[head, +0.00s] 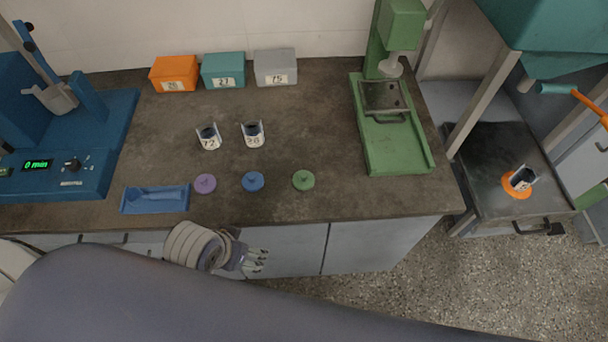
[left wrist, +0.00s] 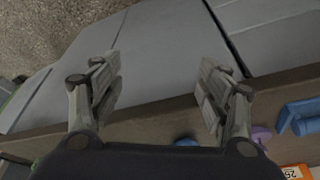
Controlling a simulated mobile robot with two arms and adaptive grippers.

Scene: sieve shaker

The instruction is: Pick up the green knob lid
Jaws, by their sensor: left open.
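The green knob lid (head: 303,180) lies on the counter near its front edge, the rightmost of three round lids in the head view. The blue knob lid (head: 253,181) and the purple knob lid (head: 204,184) lie to its left. My left gripper (head: 258,260) is in front of the counter, below and left of the green lid, touching nothing. In the left wrist view its two fingers (left wrist: 158,88) are wide apart and empty, with cabinet doors behind them. The green lid cannot be made out in the wrist view. My right gripper is not in view.
Two cups, 72 (head: 209,137) and 28 (head: 253,134), stand behind the lids. A blue tray (head: 155,199) lies at left. Orange (head: 174,73), teal (head: 223,70) and grey (head: 275,67) boxes line the wall. A green press (head: 398,150) stands right, a blue machine (head: 60,185) left.

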